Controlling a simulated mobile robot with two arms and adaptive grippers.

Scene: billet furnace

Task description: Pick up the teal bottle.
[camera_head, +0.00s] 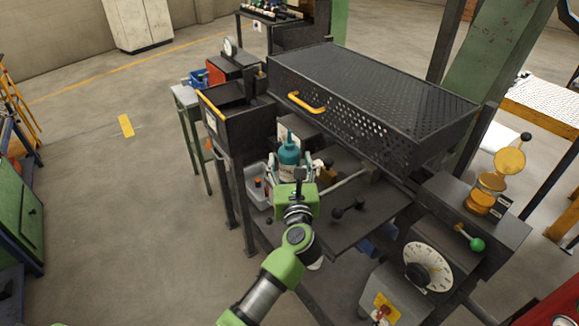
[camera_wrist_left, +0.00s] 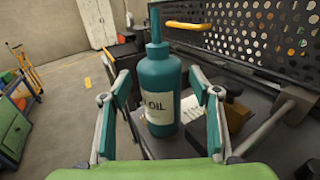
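The teal bottle (camera_head: 289,154) stands upright near the left end of the dark machine bench, with a cream label reading OIL. It shows large in the left wrist view (camera_wrist_left: 159,88), in the middle between the fingers. My left gripper (camera_head: 291,168) is open, its two fingers (camera_wrist_left: 164,100) on either side of the bottle, with visible gaps between fingers and bottle. The gripper and fingers hide the lower part of the bottle in the head view. My right gripper does not show.
A perforated black guard (camera_head: 370,95) with a yellow handle (camera_head: 307,103) rises behind the bottle. A grey bin (camera_head: 258,186) sits left of the gripper. A rod with a black ball handle (camera_head: 347,209) lies to the right. The floor at left is open.

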